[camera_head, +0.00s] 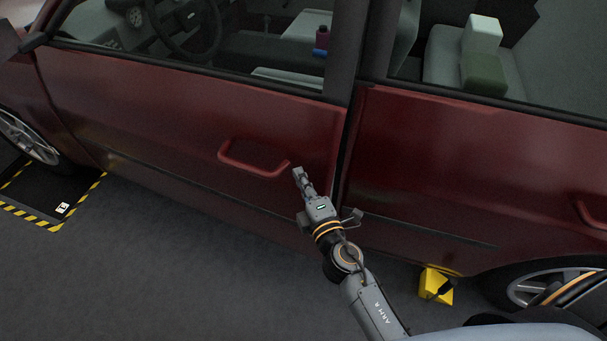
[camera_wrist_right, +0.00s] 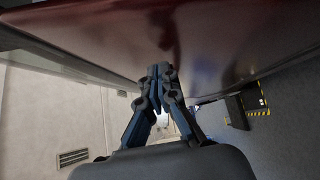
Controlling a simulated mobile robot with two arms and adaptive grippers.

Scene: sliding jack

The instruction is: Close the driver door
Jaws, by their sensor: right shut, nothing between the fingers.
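The red driver door (camera_head: 190,120) of the car fills the middle of the head view, with a red loop handle (camera_head: 255,160) near its rear edge. A narrow dark gap shows between its rear edge and the rear door. My right gripper (camera_head: 298,172) is shut and empty, just right of the handle and close to the door's surface. Whether it touches the door I cannot tell. In the right wrist view the shut fingers (camera_wrist_right: 158,72) point at the red door panel (camera_wrist_right: 215,45). My left gripper is not in view.
The red rear door (camera_head: 450,170) is beside the driver door. A yellow chock-like block (camera_head: 435,285) sits on the floor by the rear wheel (camera_head: 540,285). A black mat with yellow-black edging (camera_head: 50,215) lies by the front wheel (camera_head: 25,135). The grey floor (camera_head: 190,270) is otherwise clear.

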